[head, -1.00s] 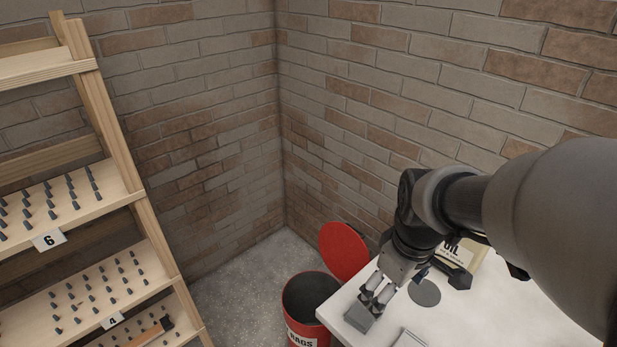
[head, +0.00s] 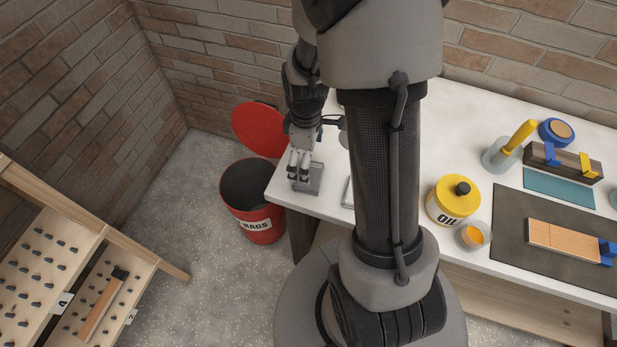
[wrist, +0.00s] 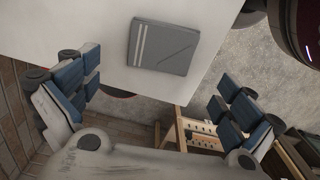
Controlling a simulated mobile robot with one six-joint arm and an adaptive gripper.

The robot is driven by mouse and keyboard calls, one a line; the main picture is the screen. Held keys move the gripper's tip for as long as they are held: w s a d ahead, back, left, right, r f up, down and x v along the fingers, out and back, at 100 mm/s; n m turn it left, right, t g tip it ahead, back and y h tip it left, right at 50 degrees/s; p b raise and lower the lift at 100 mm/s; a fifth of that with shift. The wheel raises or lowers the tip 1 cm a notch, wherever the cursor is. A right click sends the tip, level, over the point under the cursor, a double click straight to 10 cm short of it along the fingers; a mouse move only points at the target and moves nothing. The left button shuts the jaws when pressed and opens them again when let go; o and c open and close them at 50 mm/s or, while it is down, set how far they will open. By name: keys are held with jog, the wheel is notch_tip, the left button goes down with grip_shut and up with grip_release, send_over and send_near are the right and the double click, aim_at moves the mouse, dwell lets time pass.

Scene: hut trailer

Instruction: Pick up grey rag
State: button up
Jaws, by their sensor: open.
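The grey rag (head: 310,182) is folded into a flat block with pale stripes. It lies on the white tabletop by its left end. In the wrist view the rag (wrist: 162,47) lies flat near the table edge, beyond the fingertips. My gripper (head: 299,172) points down at the rag, just above or beside it; the head view does not show contact clearly. In the wrist view my gripper (wrist: 158,100) is open, its blue-padded fingers wide apart with nothing between them.
A red rag bin (head: 250,205) with its lid (head: 259,130) up stands left of the white table (head: 480,115). A yellow oil pot (head: 447,203), an orange-filled jar (head: 472,236) and a dark mat (head: 505,235) are to the right. A peg shelf (head: 60,215) stands at left.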

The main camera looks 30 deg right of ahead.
jog(key=f, duration=0.2)
jog(key=f+b, duration=0.1)
jog(key=f, duration=0.1)
jog(key=f+b, duration=0.1)
jog(key=f, duration=0.1)
jog(key=shift+s+d+f, duration=0.15)
jog(key=shift+s+f, duration=0.1)
jog(key=shift+s, duration=0.1)
jog(key=shift+r, duration=0.1)
jog(key=shift+c, duration=0.6)
jog(key=c, duration=0.9)
notch_tip(320, 180, up, 20)
jog(key=p, duration=0.5)
jog(key=shift+p, duration=0.4)
